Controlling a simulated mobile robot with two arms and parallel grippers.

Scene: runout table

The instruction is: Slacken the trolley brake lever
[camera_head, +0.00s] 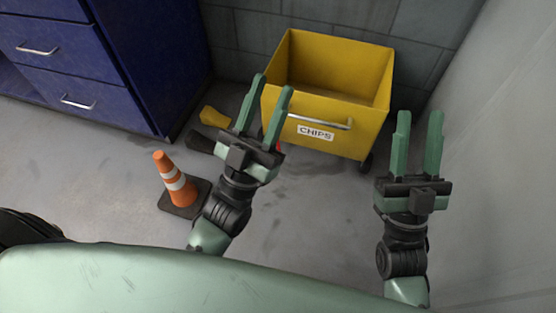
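The trolley (345,132) is a yellow open-topped bin on dark wheels, labelled "CHIPS", with a pale handle bar (318,122) on its front. A small red part (281,147) shows low at its front left corner, mostly hidden behind my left gripper; I cannot tell whether it is the brake lever or how it is set. My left gripper (272,84) is open and empty, its fingers overlapping the trolley's left side in the picture. My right gripper (420,115) is open and empty, to the right of the trolley.
An orange and white cone (175,182) stands on the floor left of my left arm. A yellow piece (213,117) and a dark piece (200,142) lie by the blue drawer cabinet (95,65). Walls (510,130) bound the back and right. Floor between my arms is clear.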

